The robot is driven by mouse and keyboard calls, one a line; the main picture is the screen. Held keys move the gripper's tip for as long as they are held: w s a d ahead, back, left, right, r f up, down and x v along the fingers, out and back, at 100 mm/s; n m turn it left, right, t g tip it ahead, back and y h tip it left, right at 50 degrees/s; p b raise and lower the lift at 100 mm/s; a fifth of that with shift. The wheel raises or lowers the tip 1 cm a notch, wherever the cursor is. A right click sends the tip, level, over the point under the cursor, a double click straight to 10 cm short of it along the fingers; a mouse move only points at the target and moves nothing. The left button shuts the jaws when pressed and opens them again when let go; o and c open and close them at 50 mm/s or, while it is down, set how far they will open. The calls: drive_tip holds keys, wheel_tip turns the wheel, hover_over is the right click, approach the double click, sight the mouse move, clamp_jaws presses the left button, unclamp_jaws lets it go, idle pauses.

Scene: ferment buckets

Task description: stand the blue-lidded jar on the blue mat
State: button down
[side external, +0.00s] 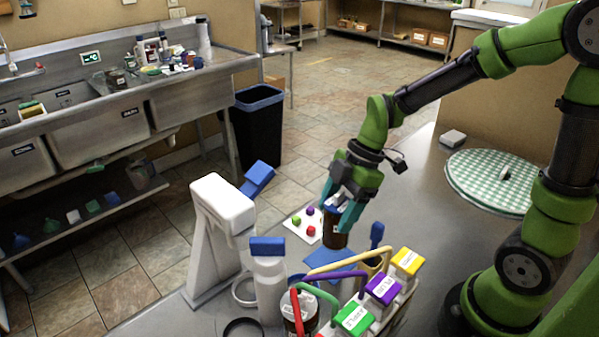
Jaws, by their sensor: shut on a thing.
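My gripper (342,207) has teal fingers and points down, shut on the dark brown jar (334,238) near its top. The jar is roughly upright and has a pale label. Its lid is mostly hidden between the fingers, with a little blue showing. The blue mat (322,261) lies on the counter just below the jar in the picture, partly covered by the coloured handles in front. I cannot tell whether the jar's base is over the mat's far edge or behind it, or whether it touches anything.
A white card with coloured balls (303,224) lies just left of the jar. A blue-capped white bottle (268,285) and a white stand (220,230) are at left. A caddy with coloured blocks (382,291) crowds the front right. The counter at right is clear up to a checked round cloth (490,180).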

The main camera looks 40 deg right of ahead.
drive_tip(key=shift+f, duration=2.65)
drive_tip(key=shift+f, duration=0.15)
drive_tip(key=shift+c, duration=0.8)
unclamp_jaws()
